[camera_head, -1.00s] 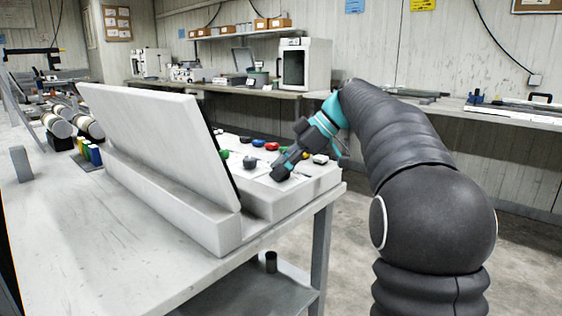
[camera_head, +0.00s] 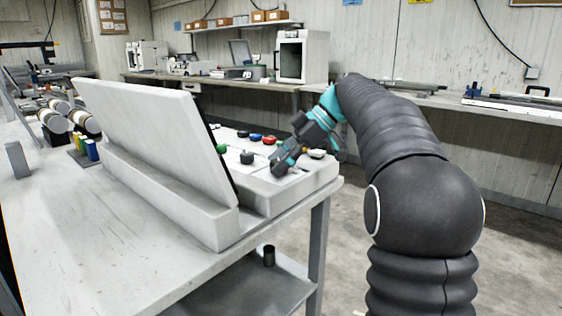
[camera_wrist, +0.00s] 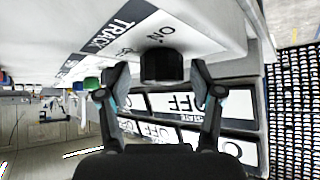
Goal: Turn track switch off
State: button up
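The track switch is a black round knob (camera_wrist: 161,66) on a white panel in the wrist view. A "TRACK" label (camera_wrist: 122,27) is to its upper left, and "ON" is printed above it. An "OFF" print at its left is partly covered by a finger. My gripper (camera_wrist: 160,78) is open, with one finger on each side of the knob and a visible gap on both sides.
The console's tilted white back panel (camera_head: 140,125) stands left of my gripper on the table (camera_head: 100,240). Green, blue, red and dark controls sit beyond my gripper, with a dark knob (camera_head: 247,157) close to its left. Black "OFF" and "STATE" labels (camera_wrist: 185,104) lie below the knob.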

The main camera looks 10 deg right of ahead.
jog(key=v, duration=0.7)
jog(key=shift+d+r, duration=0.15)
jog(key=shift+r, duration=0.05)
dwell(0.4)
